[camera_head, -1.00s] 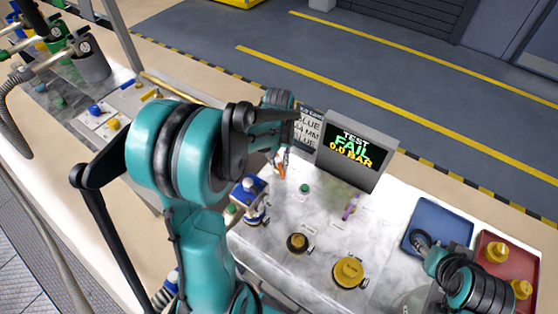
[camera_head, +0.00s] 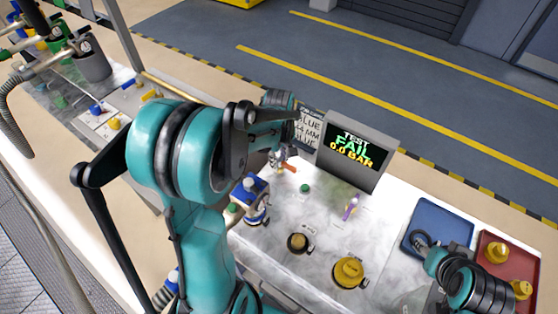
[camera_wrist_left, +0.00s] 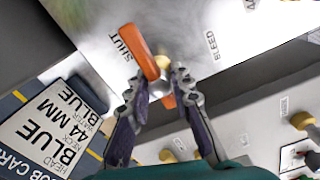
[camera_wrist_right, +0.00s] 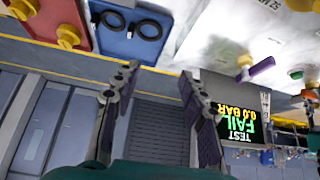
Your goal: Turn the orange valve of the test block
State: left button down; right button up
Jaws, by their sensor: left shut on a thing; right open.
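The orange valve (camera_head: 289,167) is at the back of the white test block (camera_head: 318,225), left of the test screen. In the left wrist view the orange handle (camera_wrist_left: 141,51) is a long bar with one end near the word SHUT; the word BLEED is to the right. My left gripper (camera_head: 279,158) is shut on the handle, its two fingers on either side of it in the left wrist view (camera_wrist_left: 158,85). The fingers hide part of the handle. My right gripper (camera_wrist_right: 160,75) is open and empty, apart from the block's parts.
The screen (camera_head: 357,150) reads TEST FAIL 0.0 BAR. A purple lever (camera_head: 351,207), a green cap (camera_head: 304,188), a yellow cap (camera_head: 348,272) and a blue-topped part (camera_head: 249,187) are on the block. A blue tray (camera_head: 440,218) and a red tray (camera_head: 504,247) lie at right.

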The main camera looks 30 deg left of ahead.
aim_at(279, 159)
dwell(0.3)
pick_arm(q)
jog(key=c, duration=1.3)
grip_release()
jog(key=shift+c, duration=0.2)
jog(key=shift+r, duration=0.1)
notch_tip(279, 159, up, 12)
